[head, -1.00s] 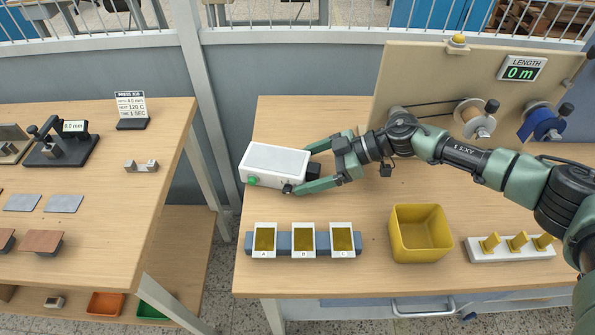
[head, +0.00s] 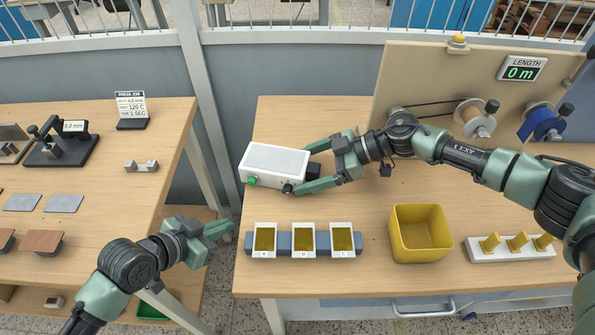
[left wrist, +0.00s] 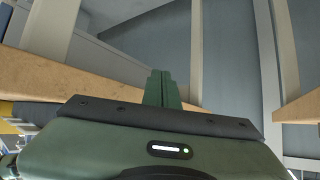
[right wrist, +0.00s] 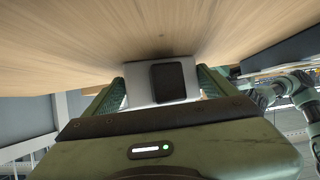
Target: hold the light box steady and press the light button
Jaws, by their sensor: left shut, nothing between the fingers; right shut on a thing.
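The light box (head: 277,160) is a white box with a pale grey top, lying on the right table. The green light button (head: 252,181) is on its front face at the left end. My right gripper (head: 304,174) is shut on the right end of the light box, around its black end block; the box and block (right wrist: 172,82) also show between the fingers in the right wrist view. My left gripper (head: 228,228) is shut and empty, in front of the gap between the tables, below and left of the button and apart from it. Its closed fingers (left wrist: 161,88) show in the left wrist view.
A rack of cards in white frames (head: 304,240) stands in front of the box. A yellow bin (head: 420,234) and a white strip with yellow pegs (head: 512,247) are to the right. The left table (head: 100,200) holds a press and plates. The wood between box and rack is clear.

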